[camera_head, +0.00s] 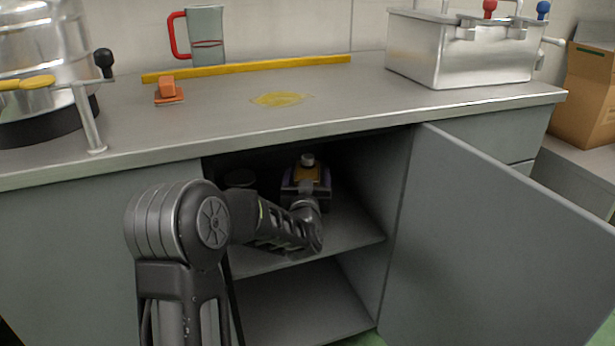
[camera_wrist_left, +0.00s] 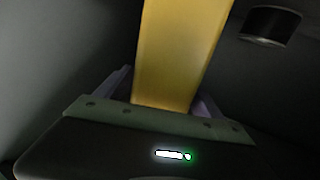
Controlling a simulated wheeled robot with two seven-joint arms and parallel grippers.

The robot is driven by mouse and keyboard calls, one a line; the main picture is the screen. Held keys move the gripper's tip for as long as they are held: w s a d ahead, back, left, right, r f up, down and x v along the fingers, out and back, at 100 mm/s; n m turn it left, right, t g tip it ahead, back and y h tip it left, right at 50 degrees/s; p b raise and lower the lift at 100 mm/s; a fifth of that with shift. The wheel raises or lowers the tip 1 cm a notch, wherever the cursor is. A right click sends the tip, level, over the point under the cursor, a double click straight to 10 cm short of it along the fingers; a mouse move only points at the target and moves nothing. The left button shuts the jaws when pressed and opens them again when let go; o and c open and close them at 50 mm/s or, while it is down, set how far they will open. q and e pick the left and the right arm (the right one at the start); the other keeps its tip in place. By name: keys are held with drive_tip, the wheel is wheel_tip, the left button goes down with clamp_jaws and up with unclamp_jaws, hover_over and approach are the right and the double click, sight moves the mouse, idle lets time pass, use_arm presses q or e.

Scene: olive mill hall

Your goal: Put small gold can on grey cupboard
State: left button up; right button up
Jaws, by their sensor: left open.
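The small gold can (camera_head: 307,173) stands on the upper shelf inside the grey cupboard (camera_head: 480,225), whose door is open to the right. A pale cap shows on its top in the head view. My left arm reaches into the cupboard, and my left gripper (camera_head: 306,188) is open at the can. In the left wrist view the gold can (camera_wrist_left: 182,50) rises between the two purple-grey fingers, which stand one on each side of it. The fingertips are partly hidden behind the can, and I cannot tell whether they touch it. My right gripper is not in view.
A dark cylinder (camera_wrist_left: 269,25) stands near the can inside the cupboard. The countertop (camera_head: 330,115) holds a grey mug (camera_head: 207,35), a yellow bar (camera_head: 250,67), an orange block (camera_head: 168,90) and a metal box (camera_head: 460,55). The counter's front middle is clear except for a yellow stain.

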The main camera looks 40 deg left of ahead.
use_arm(q)
drive_tip(key=shift+r, duration=0.25)
drive_tip(key=p+v, duration=0.2)
drive_tip(key=v, duration=1)
drive_tip(key=shift+p, duration=0.35)
drive_tip(key=shift+f, duration=0.25)
